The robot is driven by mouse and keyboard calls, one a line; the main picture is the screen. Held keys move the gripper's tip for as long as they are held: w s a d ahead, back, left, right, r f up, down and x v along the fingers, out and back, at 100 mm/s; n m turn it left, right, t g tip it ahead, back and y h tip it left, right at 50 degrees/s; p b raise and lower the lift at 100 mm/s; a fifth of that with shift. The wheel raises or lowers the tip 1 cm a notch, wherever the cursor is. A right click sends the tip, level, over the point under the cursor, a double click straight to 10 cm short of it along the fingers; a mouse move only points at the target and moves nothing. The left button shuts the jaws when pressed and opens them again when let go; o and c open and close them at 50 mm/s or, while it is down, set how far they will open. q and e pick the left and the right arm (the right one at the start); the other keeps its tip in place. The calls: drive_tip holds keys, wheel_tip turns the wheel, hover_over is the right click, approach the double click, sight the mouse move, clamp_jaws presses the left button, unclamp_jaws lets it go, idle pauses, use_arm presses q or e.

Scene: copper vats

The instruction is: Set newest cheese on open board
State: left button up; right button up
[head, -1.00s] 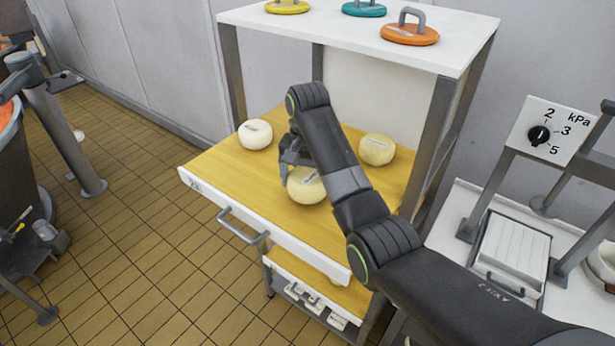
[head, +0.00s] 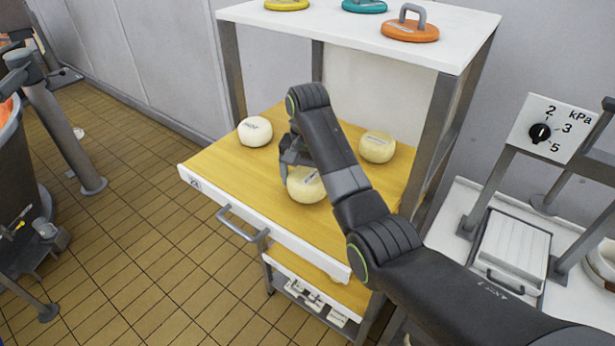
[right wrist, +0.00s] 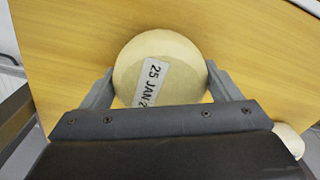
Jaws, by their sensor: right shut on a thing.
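My right gripper (right wrist: 160,90) is shut on a pale round cheese (right wrist: 150,55), one finger on each side of it. Its label reads "25 JAN" and then is cut off by the gripper. In the head view this cheese (head: 305,187) is at the middle of the wooden board (head: 225,175), on the pulled-out shelf. A whiter cheese (head: 255,131) sits at the board's back left, and a yellower cheese (head: 377,147) at its back right. Both carry labels too small to read. My left gripper is out of view.
A white upper shelf (head: 350,35) holds yellow, teal and orange handled discs (head: 411,27). A lower board (head: 340,288) is below with small tags. At right are a pressure dial (head: 540,133) and a ridged white block (head: 512,245). A vat (head: 15,165) stands at left.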

drive_tip(key=shift+f, duration=0.3)
idle(0.4)
drive_tip(key=o, duration=1.1)
drive_tip(key=shift+o, duration=0.2)
